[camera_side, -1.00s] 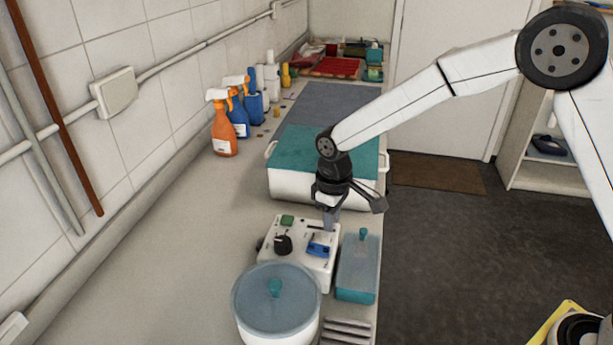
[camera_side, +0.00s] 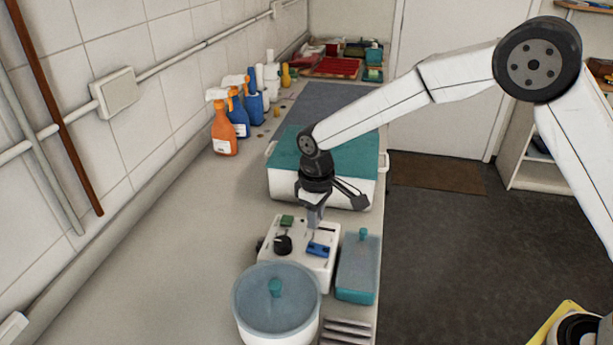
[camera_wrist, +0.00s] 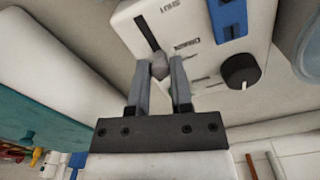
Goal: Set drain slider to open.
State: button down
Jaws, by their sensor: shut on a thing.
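The white control box (camera_side: 267,257) stands on the counter with a dark slot, a rotary knob and a blue switch on its top. In the wrist view the box (camera_wrist: 205,55) shows the drain slider's slot (camera_wrist: 146,33), with the printed word SHUT beside its upper part. The grey drain slider knob (camera_wrist: 160,68) is at the lower end of the visible slot, away from that word. My gripper (camera_wrist: 164,68) is shut on this knob. In the side view my gripper (camera_side: 314,224) points down at the box's far edge, and the knob is hidden.
A lidded pot (camera_side: 250,310) stands in front of the box and a teal-lidded container (camera_side: 357,275) to its right. A large white bin with a teal cover (camera_side: 290,150) is behind. Spray bottles (camera_side: 224,130) line the wall. The counter left of the box is clear.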

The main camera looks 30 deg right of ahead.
jog(key=shift+w+a+r, duration=0.1)
jog(key=shift+w+a, duration=0.3)
jog(key=shift+w, duration=0.05)
jog(key=c, duration=0.5)
grip_release()
jog(key=shift+r, duration=3.9)
